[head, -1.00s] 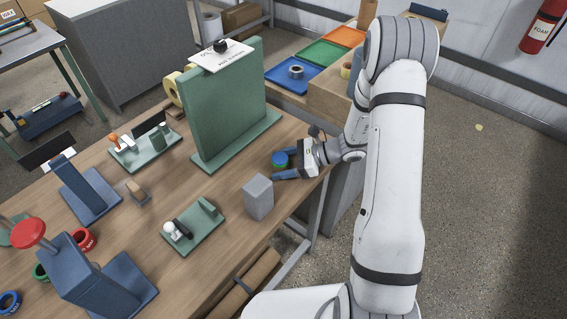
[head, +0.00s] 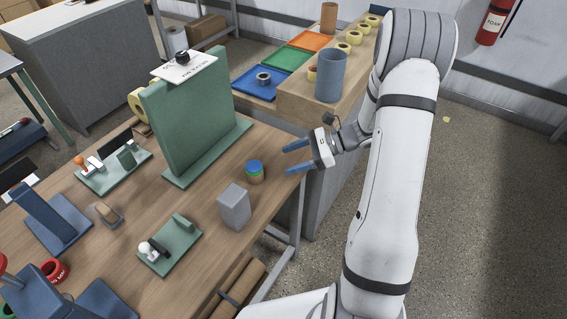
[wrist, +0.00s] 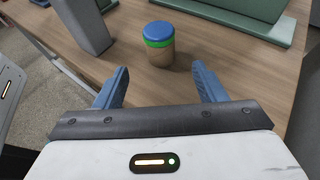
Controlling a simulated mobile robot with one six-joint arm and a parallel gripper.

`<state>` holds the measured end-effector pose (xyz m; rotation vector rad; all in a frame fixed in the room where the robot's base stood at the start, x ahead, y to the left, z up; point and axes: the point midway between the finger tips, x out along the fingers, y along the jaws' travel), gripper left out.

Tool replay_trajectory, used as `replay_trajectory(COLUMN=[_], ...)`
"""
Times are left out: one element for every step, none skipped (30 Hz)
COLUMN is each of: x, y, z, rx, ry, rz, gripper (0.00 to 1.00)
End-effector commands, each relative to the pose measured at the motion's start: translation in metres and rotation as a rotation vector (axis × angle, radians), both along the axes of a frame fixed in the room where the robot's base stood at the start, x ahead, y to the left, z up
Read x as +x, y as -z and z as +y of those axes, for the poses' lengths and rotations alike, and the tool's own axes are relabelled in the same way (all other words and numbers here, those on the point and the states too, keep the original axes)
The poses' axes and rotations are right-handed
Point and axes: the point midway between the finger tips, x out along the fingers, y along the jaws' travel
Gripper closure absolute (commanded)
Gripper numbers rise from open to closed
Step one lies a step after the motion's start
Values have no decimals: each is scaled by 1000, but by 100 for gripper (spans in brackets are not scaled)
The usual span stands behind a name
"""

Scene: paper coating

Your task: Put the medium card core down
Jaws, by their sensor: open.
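A short card-brown cylinder with a green band and a blue top (head: 255,171), which I take to be the medium card core, stands upright on the wooden table near its right edge. It also shows upright in the wrist view (wrist: 160,45), ahead of the fingertips. My gripper (head: 288,159) is open and empty, just right of the cylinder with a gap between them. In the wrist view its two blue fingers (wrist: 160,70) are spread apart, with bare table between them.
A grey block (head: 234,208) stands close to the cylinder, nearer the front. A tall green panel (head: 195,115) stands behind. A green fixture (head: 170,250) lies left of the block. A side bench with a blue-grey cup (head: 330,78) and several tape rolls is at the back right.

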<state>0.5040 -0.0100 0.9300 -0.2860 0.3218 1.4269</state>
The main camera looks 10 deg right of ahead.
Motion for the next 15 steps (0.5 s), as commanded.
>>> replay_trajectory(x=[-1, -3, -6, -9, -13, -19, -25, -31, -40, -48, -55, -65, -72, -79, -89], y=[-3, -5, -10, -13, -18, -25, -31, -37, -46, -52, -57, -65, -70, -75, -81], z=[-1, -1, 1, 4, 7, 11, 15, 19, 23, 27, 29, 33, 34, 36, 37], rx=[-6, -14, -30, -46, -67, -102, -129, -161, -207, -242, -279, -324, -360, -394, -441], ry=[-6, -15, -35, -55, -81, -120, -155, -193, -248, -291, -333, -388, -429, -471, -526], rz=[-6, -12, -23, -35, -52, -78, -100, -125, -162, -190, -220, -258, -288, -317, -358], gripper=[36, 36, 36, 36, 36, 36, 36, 36, 36, 36, 36, 36, 36, 36, 36])
